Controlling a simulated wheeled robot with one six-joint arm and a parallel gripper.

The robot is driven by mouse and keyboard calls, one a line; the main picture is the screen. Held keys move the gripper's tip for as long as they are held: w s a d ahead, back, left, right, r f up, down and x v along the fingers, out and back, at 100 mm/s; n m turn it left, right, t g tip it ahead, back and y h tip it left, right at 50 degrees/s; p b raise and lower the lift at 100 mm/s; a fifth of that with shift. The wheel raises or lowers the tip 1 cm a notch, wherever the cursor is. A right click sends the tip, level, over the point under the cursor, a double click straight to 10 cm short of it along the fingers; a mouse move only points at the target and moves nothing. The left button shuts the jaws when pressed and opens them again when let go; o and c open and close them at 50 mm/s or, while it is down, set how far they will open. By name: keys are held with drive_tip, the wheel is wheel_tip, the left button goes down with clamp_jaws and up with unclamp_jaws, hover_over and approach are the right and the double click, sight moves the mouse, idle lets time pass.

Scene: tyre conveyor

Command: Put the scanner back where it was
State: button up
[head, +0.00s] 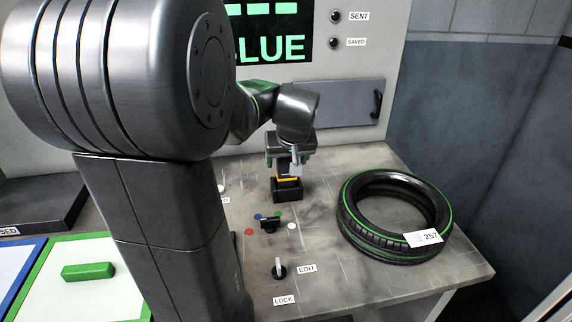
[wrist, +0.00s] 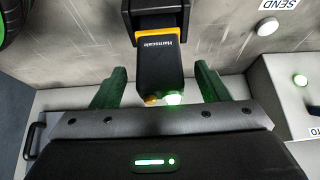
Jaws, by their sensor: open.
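The scanner (wrist: 158,62) is black with a yellow band and sits in the black holder (wrist: 155,8) in the wrist view. In the head view the scanner (head: 284,172) stands upright in the block-shaped holder (head: 287,191) on the bench, partly hidden by my gripper (head: 288,160). My gripper is open. In the wrist view its two green fingers (wrist: 160,84) lie on either side of the scanner's body, with a visible gap on each side.
A green-striped tyre (head: 352,226) with a 257 label lies on the bench to the right. A small black dial (head: 269,224) among coloured dots and a LOCK/EDIT lever (head: 279,267) are in front. A green block (head: 88,270) lies at the lower left. A panel with a handle (head: 346,103) stands behind.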

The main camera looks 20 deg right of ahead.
drive_tip(key=d+v, duration=0.1)
drive_tip(key=v, duration=0.7)
drive_tip(key=shift+a, duration=0.5)
